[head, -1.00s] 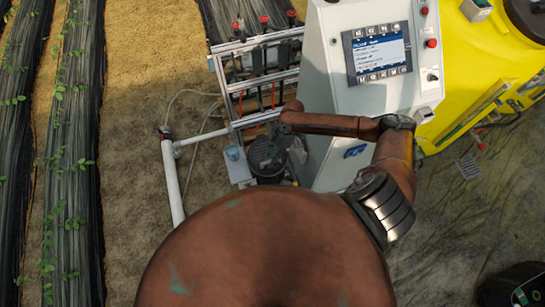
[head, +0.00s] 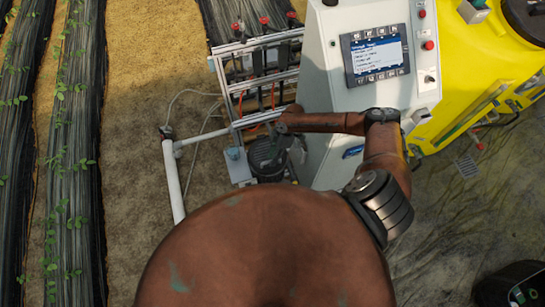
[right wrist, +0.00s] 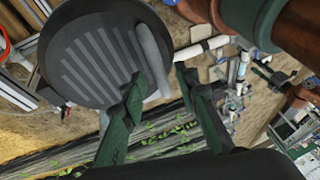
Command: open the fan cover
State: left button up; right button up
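The fan cover (right wrist: 92,62) is a dark round disc with several slots, large at upper left in the right wrist view. In the head view the dark round motor end (head: 267,158) sits low beside the frame, partly behind my right gripper (head: 284,142). A grey rounded bar (right wrist: 152,58) runs along the cover's right edge. My right gripper (right wrist: 160,76) has its two green fingers apart, with the bar's lower end near the gap between them. The left finger overlaps the cover's edge; I cannot tell whether it touches. My left gripper is not in view.
A white control cabinet (head: 324,80) with a screen (head: 377,54) stands close right of the motor. An aluminium frame (head: 262,84) with red-topped parts stands behind it. A white pipe (head: 172,180) is at left, and a yellow tank (head: 475,75) at right.

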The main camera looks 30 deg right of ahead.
grip_shut()
dwell(0.7)
